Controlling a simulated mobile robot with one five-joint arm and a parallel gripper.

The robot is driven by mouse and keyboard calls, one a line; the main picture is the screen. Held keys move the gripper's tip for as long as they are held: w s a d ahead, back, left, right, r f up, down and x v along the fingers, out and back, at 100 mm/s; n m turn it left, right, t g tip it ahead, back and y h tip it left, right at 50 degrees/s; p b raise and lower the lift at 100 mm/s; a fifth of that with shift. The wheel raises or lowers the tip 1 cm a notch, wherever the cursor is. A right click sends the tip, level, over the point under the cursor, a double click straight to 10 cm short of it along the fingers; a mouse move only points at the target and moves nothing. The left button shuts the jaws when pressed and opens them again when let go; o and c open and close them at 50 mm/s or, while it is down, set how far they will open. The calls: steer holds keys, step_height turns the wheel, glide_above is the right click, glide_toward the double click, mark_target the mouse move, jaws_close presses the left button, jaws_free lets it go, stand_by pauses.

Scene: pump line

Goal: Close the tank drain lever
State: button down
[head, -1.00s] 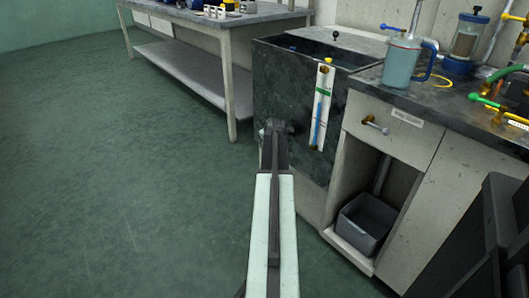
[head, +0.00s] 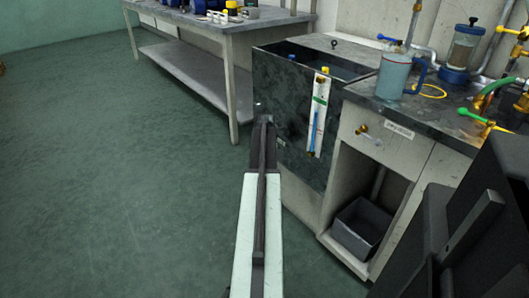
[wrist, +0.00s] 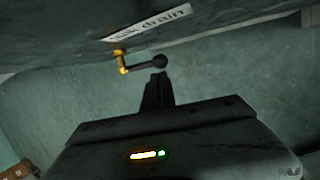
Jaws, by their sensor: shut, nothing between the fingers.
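The tank drain lever (wrist: 143,65) shows in the wrist view as a short dark arm ending in a black round knob. It runs sideways from a brass valve (wrist: 121,62) under a white "tank drain" label (wrist: 150,22). My gripper (wrist: 157,82) is shut and empty, its tips just below the knob in that picture; I cannot tell if they touch it. In the head view my gripper (head: 264,121) is in front of the lower left side of the dark stone-like tank (head: 285,85). The lever cannot be made out clearly there.
A white gauge panel (head: 318,115) with a blue tube is on the tank front. Right of it is a bench with a jug (head: 393,76) and coloured valves. A grey bin (head: 361,229) sits below. A table (head: 234,90) stands behind. Floor at left is clear.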

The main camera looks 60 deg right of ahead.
steer(key=shift+s, duration=0.15)
steer(key=shift+s+d+r+p, duration=0.1)
steer(key=shift+r+p, duration=0.7)
steer(key=shift+p, duration=0.05)
